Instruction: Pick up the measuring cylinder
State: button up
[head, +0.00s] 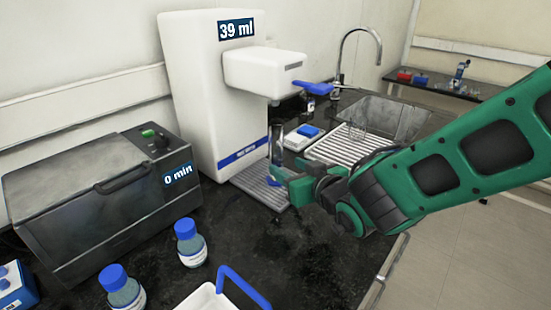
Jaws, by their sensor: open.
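The measuring cylinder (277,148) is a clear, narrow upright vessel under the spout of the white water dispenser (200,95). It stands on the grey drip tray (250,186). A blue part shows low down, near its foot. My gripper (278,182) is green and comes in from the right, close to the cylinder's lower part. The jaws are open. The gripper partly hides the cylinder's base, and I cannot tell whether a finger touches it.
The dispenser reads 39 ml; its blue lever (313,88) juts out above the tray. A grey oven (100,205) reading 0 min stands left. Blue-capped bottles (190,247) and a white tray with a blue handle (205,296) are in front. A sink (385,117) lies behind.

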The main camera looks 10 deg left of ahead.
jog(key=x, duration=1)
jog(key=shift+w+a, duration=0.1)
jog(key=shift+a, duration=0.3)
grip_shut()
